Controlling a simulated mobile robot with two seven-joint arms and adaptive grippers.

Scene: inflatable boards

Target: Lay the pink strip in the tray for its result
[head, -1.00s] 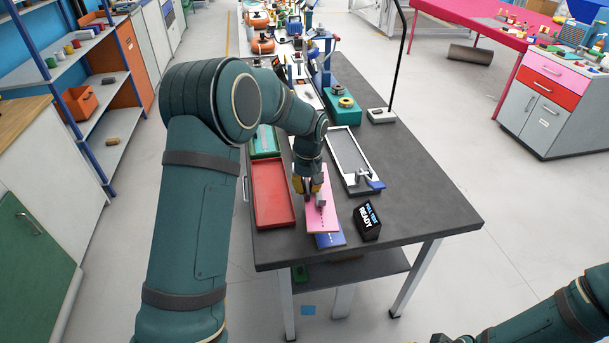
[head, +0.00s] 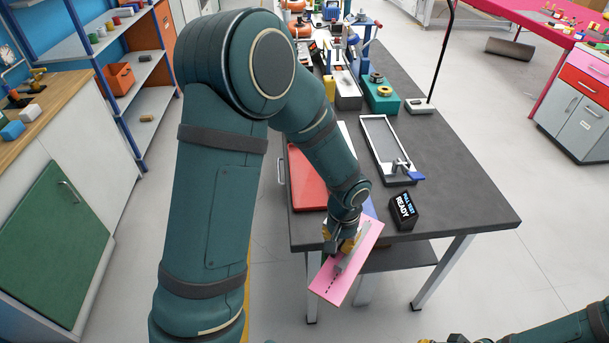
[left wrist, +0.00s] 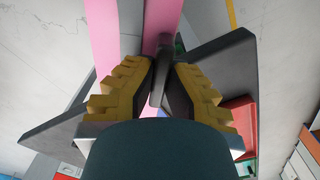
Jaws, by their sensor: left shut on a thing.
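My left gripper (head: 340,241) is shut on the pink strip (head: 340,283), which has a grey band along it. The strip is tilted, in the air off the near edge of the table. In the left wrist view, the pink strip (left wrist: 103,38) extends up past the yellow-padded fingers (left wrist: 158,85). The red tray (head: 305,180) lies on the table's left side, partly behind my left arm. A grey-framed tray (head: 378,135) with a blue-handled clamp lies further right. Only a bit of my right gripper (head: 425,341) shows at the bottom edge.
A green block (head: 381,96) and a lamp base (head: 419,106) stand further back. The table's right side is bare.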

